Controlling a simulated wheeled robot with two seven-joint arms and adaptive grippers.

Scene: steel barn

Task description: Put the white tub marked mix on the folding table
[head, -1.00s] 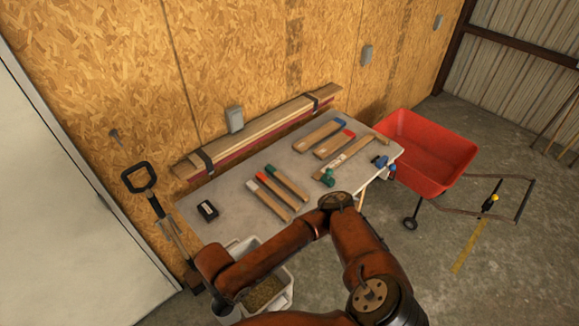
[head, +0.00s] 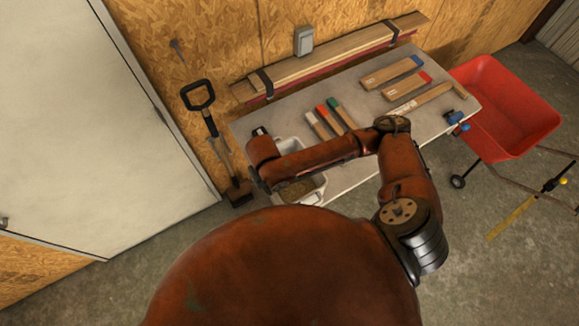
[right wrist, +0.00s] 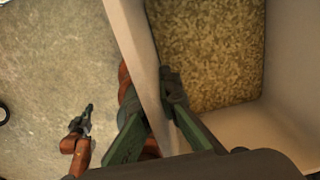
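The white tub (head: 318,186) holds tan grain and hangs over the front left part of the folding table (head: 352,172). My right forearm hides much of it, and I cannot tell whether its base touches the tabletop. I cannot see the mix marking. My right gripper (right wrist: 172,88) is shut on the tub's side wall, one green finger on each side, in the right wrist view. A small orange and dark arm part, apparently my left arm's end (right wrist: 78,135), shows low over the floor there; its fingers are too small to read.
Chisel-like tools with coloured ends (head: 330,117), wooden pieces (head: 392,72) and a blue clamp (head: 456,120) lie on the table. Strapped boards (head: 335,58) lie along its back. A red cart (head: 505,108) stands right, a spade (head: 218,140) left. The table's front middle looks clear.

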